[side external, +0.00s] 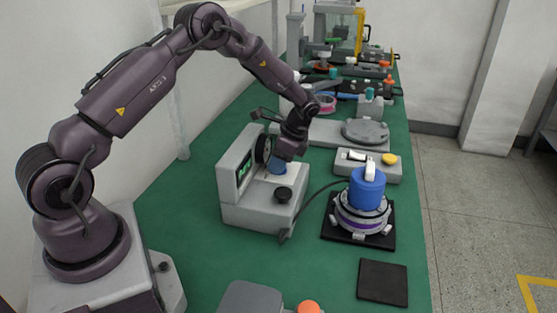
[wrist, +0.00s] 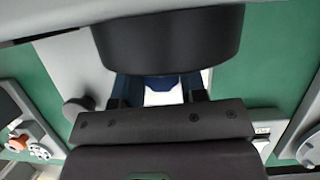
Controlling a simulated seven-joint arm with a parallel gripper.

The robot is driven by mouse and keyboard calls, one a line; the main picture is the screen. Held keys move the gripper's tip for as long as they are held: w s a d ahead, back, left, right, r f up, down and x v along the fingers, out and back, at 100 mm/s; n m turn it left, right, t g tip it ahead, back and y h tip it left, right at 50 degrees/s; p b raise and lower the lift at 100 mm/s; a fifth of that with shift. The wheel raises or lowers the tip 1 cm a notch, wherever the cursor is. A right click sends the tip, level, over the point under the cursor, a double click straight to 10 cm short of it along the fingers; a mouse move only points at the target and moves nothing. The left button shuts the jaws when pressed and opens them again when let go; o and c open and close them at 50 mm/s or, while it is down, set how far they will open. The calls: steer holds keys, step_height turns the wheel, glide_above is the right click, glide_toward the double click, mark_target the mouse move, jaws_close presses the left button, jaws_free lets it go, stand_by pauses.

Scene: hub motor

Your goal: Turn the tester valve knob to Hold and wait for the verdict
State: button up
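The tester (side external: 262,212) is a grey box with a screen (side external: 244,171) showing green marks and a round black gauge on its front. A blue knob (side external: 277,167) sits on its pale top panel, and a black knob (side external: 284,194) is nearer the camera. My gripper (side external: 283,159) points down at the blue knob, its fingertips mostly hidden in the side view. In the wrist view, the fingers of my gripper (wrist: 158,90) stand apart with a dark blue part (wrist: 158,82) between them. I cannot tell whether they press on it. Knob labels are unreadable.
A blue-topped hub motor (side external: 367,190) with a purple band stands on a black mat (side external: 336,236) right of the tester, a cable between them. A grey box (side external: 360,169) with a yellow button is behind. An empty dark pad (side external: 383,282) lies in front. Green table is clear left.

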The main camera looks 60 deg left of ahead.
steer(key=c, duration=0.3)
steer(key=shift+m, duration=0.7)
steer(key=shift+c, duration=0.2)
steer(key=o, duration=0.9)
steer(key=shift+o, duration=0.2)
steer(key=v, duration=1.3)
steer(key=shift+d, duration=0.25)
steer(key=shift+s, duration=0.1)
